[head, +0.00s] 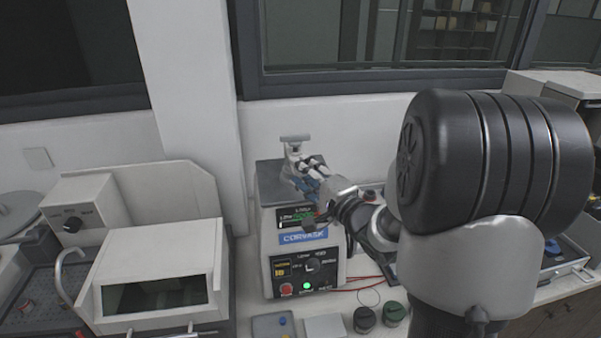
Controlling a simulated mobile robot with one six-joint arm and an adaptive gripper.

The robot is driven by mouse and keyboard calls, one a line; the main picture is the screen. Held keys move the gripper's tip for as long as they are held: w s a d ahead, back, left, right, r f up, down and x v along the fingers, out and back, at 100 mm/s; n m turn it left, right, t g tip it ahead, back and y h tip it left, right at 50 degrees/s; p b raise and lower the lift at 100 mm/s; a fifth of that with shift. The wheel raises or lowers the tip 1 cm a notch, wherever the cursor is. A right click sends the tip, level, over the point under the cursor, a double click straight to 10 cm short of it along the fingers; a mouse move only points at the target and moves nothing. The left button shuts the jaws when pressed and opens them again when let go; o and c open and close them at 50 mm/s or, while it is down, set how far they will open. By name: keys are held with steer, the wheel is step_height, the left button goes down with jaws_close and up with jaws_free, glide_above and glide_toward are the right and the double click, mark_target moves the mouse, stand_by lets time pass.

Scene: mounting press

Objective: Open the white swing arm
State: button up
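The mounting press (267,215) stands on the bench in the middle of the head view, with a grey top plate and a front panel. On its top is a small white mechanism with a flat-topped post (294,146). The white swing arm (311,162) seems to be the pale part reaching right from this post, with blue parts below it. My gripper (325,208) is at the press's upper right, just in front of and below the white part. Its fingers are small and overlap the press in view. I cannot tell whether they touch anything or how far apart they are.
A white box-shaped machine (165,250) with a dark window and curved handle stands left. A wall and window stand behind. My arm covers the right side.

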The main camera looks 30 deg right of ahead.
steer(key=shift+w+a, duration=0.1)
steer(key=shift+w, duration=0.65)
steer(key=shift+c, duration=0.3)
jaws_close()
